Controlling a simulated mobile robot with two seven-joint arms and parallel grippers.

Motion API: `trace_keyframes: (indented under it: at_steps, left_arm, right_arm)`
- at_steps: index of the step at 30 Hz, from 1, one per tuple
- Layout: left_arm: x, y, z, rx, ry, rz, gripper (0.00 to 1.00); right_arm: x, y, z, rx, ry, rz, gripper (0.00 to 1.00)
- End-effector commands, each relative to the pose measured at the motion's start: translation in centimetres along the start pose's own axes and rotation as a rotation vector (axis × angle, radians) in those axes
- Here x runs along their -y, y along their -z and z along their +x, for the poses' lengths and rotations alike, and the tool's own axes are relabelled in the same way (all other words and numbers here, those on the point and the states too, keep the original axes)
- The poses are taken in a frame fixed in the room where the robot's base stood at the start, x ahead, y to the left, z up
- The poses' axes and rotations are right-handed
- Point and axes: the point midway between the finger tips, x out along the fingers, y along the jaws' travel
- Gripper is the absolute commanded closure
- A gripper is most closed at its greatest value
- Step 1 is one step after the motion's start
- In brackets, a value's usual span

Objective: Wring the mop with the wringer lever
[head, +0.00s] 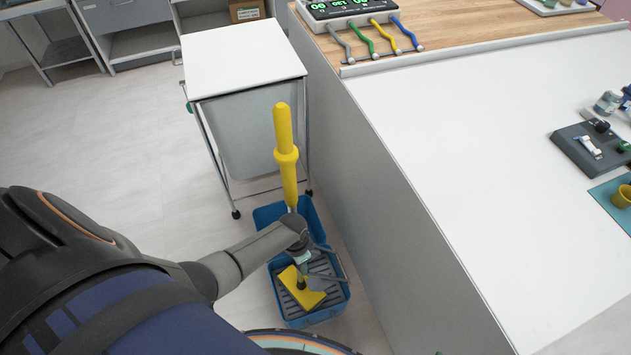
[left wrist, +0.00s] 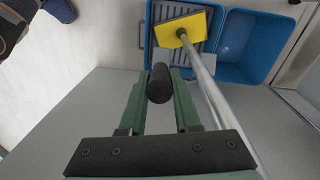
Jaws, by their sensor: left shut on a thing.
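The mop stands nearly upright in the blue bucket (head: 268,214). Its yellow handle (head: 287,165) rises above my left arm, and its yellow head (head: 302,289) rests on the grey slatted wringer (head: 318,292). In the left wrist view, the mop's silver pole (left wrist: 205,82) passes just right of my fingers. My left gripper (head: 302,259) is over the bucket; in the left wrist view (left wrist: 163,82) it is shut on the black grip of the wringer lever (left wrist: 159,84). My arm hides part of the lever and pole in the head view. My right gripper is out of view.
A white-topped cart (head: 240,60) on casters stands behind the bucket. A long counter (head: 450,150) with a grey side panel runs close along the bucket's right. Open floor (head: 110,140) lies to the left.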

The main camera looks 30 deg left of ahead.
Motion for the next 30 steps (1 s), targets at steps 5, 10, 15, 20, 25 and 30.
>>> trace_keyframes:
  at_steps: [5, 10, 15, 20, 25, 30]
  left_arm:
    - [0.7, -3.0, 1.7, -0.085, -0.016, 0.0, 1.0]
    - [1.1, -4.6, 2.9, -0.144, -0.027, 0.004, 1.0]
    - [1.3, -5.4, 3.5, -0.176, -0.033, 0.006, 1.0]
    - [1.3, -5.6, 3.6, -0.186, -0.035, 0.008, 1.0]
    - [1.3, -5.6, 3.7, -0.186, -0.036, 0.008, 1.0]
    - [1.3, -5.7, 3.7, -0.185, -0.035, 0.009, 0.67]
  right_arm:
    - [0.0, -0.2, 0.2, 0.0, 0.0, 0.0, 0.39]
    - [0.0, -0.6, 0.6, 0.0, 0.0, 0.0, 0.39]
    - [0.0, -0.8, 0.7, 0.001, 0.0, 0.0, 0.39]
    - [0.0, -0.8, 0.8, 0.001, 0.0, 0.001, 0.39]
    - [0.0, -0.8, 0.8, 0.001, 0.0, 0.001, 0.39]
    - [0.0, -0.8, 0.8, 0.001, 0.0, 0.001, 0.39]
